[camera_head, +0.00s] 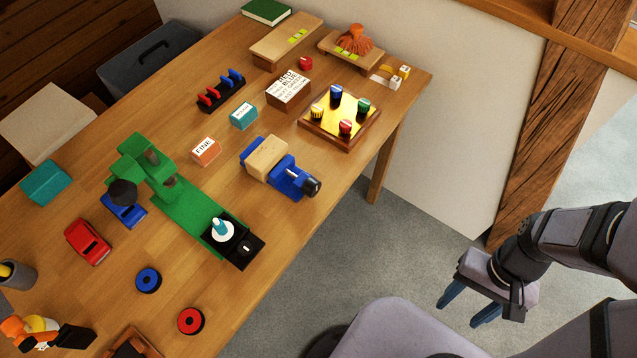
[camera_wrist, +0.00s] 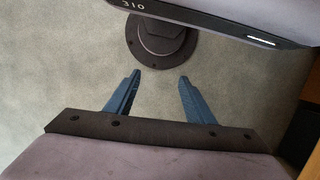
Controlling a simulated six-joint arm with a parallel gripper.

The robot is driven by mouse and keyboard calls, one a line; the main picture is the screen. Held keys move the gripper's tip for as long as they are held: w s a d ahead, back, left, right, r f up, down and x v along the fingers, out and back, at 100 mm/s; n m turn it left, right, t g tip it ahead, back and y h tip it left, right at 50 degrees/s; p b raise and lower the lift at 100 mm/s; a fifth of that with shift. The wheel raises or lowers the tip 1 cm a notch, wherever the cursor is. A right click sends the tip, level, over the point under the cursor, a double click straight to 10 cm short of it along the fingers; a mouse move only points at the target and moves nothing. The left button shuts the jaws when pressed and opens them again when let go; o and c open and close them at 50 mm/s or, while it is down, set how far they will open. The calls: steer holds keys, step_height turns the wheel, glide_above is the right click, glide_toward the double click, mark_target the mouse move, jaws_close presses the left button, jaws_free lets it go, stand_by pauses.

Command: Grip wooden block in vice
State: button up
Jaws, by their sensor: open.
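A blue vice (camera_head: 287,178) stands near the front right edge of the wooden table. A light wooden block (camera_head: 266,158) sits at the vice's left end, between its blue jaws as far as I can see. The vice's dark round handle end (camera_head: 312,187) points to the right, near the table edge. I cannot tell how tightly the jaws meet the block. My gripper (camera_head: 468,311) is off the table at the right, over the grey floor, with its blue fingers apart and empty.
A green machine (camera_head: 190,205) lies left of the vice. A board with coloured knobs (camera_head: 340,117) is behind it. An orange "FINE" box (camera_head: 205,151) and a teal box (camera_head: 243,115) stand nearby. A timber post (camera_head: 545,110) rises at the right.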

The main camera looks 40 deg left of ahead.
steer(key=s+d+f+n+g+h+p, duration=0.3)
steer(key=s+d+f+n+g, duration=0.15)
steer(key=s+f, duration=0.4)
steer(key=w+a+f+n+t+y, duration=0.4)
steer(key=a+f+n+t+y, duration=0.15)
steer(key=a+f+n, duration=0.5)
steer(key=w+a+r+n+y, duration=0.1)
steer(key=w+a+r+y, duration=0.1)
steer(key=a+r+y, duration=0.45)
steer(key=w+a+r+n+y, duration=0.15)
steer(key=a+r, duration=0.25)
steer(key=a, duration=0.6)
steer(key=w+a+r+n+t+y, duration=0.1)
steer(key=a+r+y, duration=0.1)
steer(key=r+y, duration=0.2)
steer(key=w+a+r+n+t+y, duration=0.1)
steer(key=a+r+y, duration=0.2)
steer(key=r, duration=0.7)
steer(key=shift+w+r+n+y+p, duration=0.3)
steer(key=shift+w+r+n+y, duration=0.05)
steer(key=shift+w+r, duration=0.05)
